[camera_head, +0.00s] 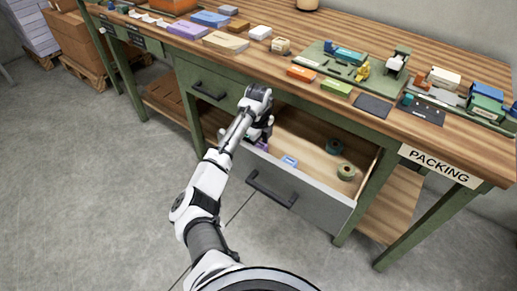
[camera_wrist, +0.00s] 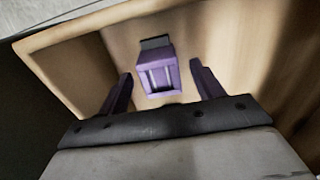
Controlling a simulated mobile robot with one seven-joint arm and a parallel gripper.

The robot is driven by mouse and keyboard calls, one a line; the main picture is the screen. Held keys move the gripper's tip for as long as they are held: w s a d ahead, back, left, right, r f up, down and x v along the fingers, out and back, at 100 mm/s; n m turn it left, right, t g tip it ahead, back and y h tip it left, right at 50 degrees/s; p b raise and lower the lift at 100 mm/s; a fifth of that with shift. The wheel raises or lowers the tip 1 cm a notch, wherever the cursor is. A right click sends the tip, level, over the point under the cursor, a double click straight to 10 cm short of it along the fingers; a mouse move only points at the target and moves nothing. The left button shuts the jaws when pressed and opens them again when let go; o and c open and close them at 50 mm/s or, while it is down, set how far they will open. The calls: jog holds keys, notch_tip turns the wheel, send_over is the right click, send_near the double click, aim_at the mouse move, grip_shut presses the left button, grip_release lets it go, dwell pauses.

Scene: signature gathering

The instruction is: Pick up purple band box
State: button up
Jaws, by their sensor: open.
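The purple band box (camera_wrist: 158,75), a small purple block with a dark grey end, lies on the wooden floor of the open drawer (camera_wrist: 75,75) in the wrist view. My gripper (camera_wrist: 160,68) is open, with one finger to the left of the box and one to the right. Gaps show between the box and both fingers. In the head view my gripper (camera_head: 262,134) reaches down into the left part of the drawer (camera_head: 316,160). A bit of purple shows beneath it there, and my arm hides most of that spot.
The drawer's grey front has a dark handle (camera_head: 271,190). The workbench top (camera_head: 345,32) above holds many boxes and tools.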

jog(key=shift+f, duration=0.65)
jog(key=c, duration=1.1)
jog(key=shift+r, duration=0.1)
